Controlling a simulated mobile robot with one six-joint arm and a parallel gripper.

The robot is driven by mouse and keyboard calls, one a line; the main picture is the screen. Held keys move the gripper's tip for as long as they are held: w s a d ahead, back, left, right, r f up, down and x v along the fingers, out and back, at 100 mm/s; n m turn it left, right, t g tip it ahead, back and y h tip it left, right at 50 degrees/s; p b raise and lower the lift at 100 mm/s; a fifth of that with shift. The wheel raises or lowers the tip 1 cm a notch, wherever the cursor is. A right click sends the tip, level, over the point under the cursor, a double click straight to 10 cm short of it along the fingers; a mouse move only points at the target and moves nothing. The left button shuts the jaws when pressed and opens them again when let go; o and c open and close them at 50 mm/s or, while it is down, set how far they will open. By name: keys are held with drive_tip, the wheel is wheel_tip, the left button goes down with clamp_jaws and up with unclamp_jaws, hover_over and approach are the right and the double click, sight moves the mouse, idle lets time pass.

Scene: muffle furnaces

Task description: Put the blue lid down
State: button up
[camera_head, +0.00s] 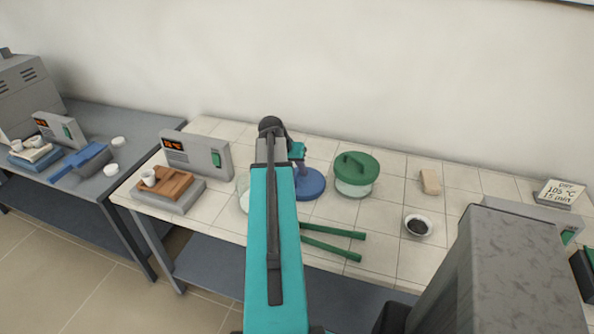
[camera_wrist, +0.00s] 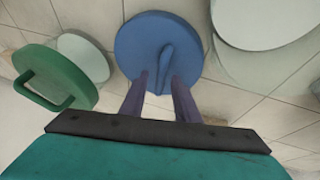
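The blue lid (camera_head: 311,184) is a round disc with a raised fin-like handle. It shows right of my arm in the head view, low over the white tiled bench or on it; I cannot tell if it touches. In the wrist view the blue lid (camera_wrist: 135,45) lies just beyond my gripper (camera_wrist: 160,80). In the head view my arm hides part of the lid and much of my gripper (camera_head: 296,150).
A glass jar (camera_head: 242,199) stands left of my arm, partly hidden. A green-lidded jar (camera_head: 355,184) stands close right of the blue lid. Green tongs (camera_head: 333,231) lie in front; a dark-filled dish (camera_head: 417,226) and tan block (camera_head: 430,182) are farther right. Bare tiles separate them.

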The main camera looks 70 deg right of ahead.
drive_tip(key=b+v, duration=0.2)
drive_tip(key=v, duration=0.9)
drive_tip(key=shift+a+r, duration=0.15)
drive_tip(key=shift+r, duration=0.15)
drive_tip(key=shift+r, duration=0.1)
idle(0.7)
